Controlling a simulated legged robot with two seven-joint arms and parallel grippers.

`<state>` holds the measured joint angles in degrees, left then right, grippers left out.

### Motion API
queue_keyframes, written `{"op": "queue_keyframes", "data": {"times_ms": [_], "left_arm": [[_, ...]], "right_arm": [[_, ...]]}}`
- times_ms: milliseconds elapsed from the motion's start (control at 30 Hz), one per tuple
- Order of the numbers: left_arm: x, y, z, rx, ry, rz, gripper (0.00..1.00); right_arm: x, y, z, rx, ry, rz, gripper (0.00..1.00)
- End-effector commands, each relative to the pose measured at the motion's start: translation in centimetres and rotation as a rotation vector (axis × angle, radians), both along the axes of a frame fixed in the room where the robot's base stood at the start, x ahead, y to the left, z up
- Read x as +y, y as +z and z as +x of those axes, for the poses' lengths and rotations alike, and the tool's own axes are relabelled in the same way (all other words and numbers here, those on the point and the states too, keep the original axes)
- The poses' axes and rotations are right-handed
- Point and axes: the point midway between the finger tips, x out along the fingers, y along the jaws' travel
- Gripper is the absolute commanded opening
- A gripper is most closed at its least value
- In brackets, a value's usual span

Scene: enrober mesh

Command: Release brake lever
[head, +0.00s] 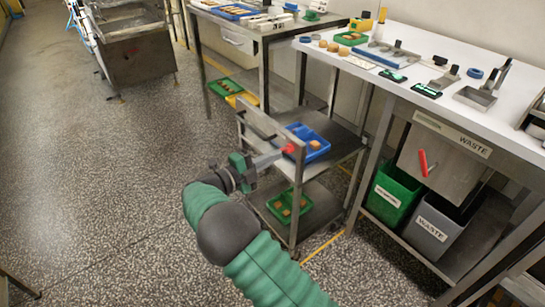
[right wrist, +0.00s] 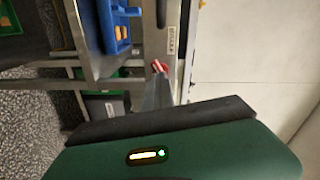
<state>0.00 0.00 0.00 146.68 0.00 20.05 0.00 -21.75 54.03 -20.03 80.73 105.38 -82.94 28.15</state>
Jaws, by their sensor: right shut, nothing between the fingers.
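The red brake lever (head: 289,149) is on the upright frame of the small steel cart (head: 263,122), beside the blue tray. Only a small red piece of it shows. My right gripper (head: 278,154) reaches it from the left, shut, with its tips right at the red piece. In the right wrist view the red lever (right wrist: 160,66) shows just beyond my shut fingers (right wrist: 158,82), and a label sits beside it on the cart post. I cannot tell whether the tips touch the lever. My left gripper is not in view.
The cart carries a blue tray (head: 309,141) on top and a green tray (head: 289,204) below. A white-topped bench (head: 430,62) stands right, with a red handle (head: 423,163) and waste bins (head: 436,228) underneath. The speckled floor at left is clear.

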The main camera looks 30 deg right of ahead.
Motion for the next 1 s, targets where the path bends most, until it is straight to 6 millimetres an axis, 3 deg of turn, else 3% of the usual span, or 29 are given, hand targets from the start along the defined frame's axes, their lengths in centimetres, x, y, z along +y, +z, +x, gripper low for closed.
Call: {"op": "queue_keyframes", "data": {"times_ms": [267,533,867,1000], "left_arm": [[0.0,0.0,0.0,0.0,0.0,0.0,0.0],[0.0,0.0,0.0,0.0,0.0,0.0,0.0],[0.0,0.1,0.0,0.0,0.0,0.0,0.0],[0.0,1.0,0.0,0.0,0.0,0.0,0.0]], "right_arm": [[0.0,0.0,0.0,0.0,0.0,0.0,0.0],[0.0,0.0,0.0,0.0,0.0,0.0,0.33],[0.3,0.1,0.0,0.0,0.001,0.0,0.33],[2.3,0.3,-0.1,0.0,0.004,0.001,0.33]]}}
